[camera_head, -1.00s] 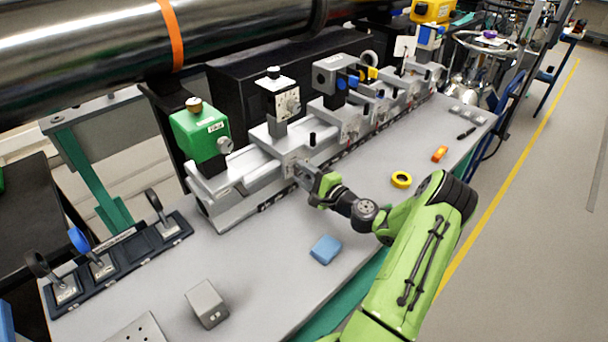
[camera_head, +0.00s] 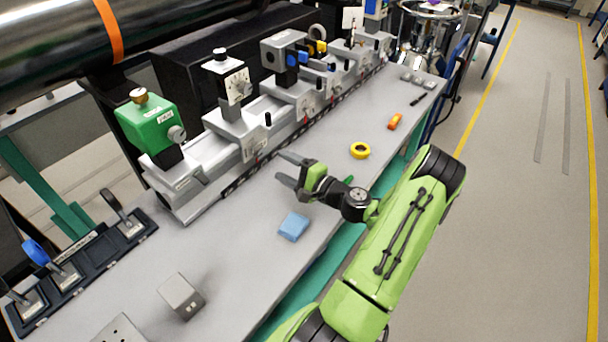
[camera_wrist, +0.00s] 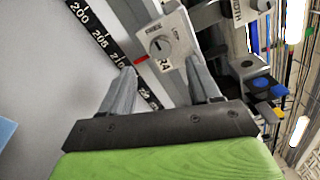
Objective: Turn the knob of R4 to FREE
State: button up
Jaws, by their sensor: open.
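In the wrist view a round grey knob (camera_wrist: 158,45) sits on a pale plate (camera_wrist: 180,42) with a label that looks like R4 (camera_wrist: 164,66). A red pointer (camera_wrist: 141,61) on the plate's edge meets the black scale.
The rail carries a green box (camera_head: 147,123), a dial unit (camera_head: 236,84) and further carriages behind. A black post (camera_head: 267,119) stands near the R4 plate.

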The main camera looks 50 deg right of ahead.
jog(key=s, duration=0.7)
jog(key=shift+s, duration=0.4)
jog(key=shift+d, duration=0.1)
jog(key=w+a+r+n+g+y+p, duration=0.1)
jog(key=w+a+r+n+g+y, duration=0.15)
jog(key=a+n+g, duration=0.6)
jog(key=w+a+r+n+g+y+p, duration=0.25)
jog(key=a+n, duration=0.25)
jog(key=a, duration=0.7)
jog(key=s+a+r+n+g+h+p, duration=0.1)
jog(key=s+a+r+n+h, duration=0.4)
jog(key=s+r, duration=0.9)
jog(key=a+n+p, duration=0.1)
jog(key=a+n, duration=0.1)
jog(key=a, duration=0.2)
jog(key=shift+s+a+r+n+h, duration=0.25)
jog(key=shift+a+r+n+h, duration=0.05)
jog(key=shift+a+n, duration=0.1)
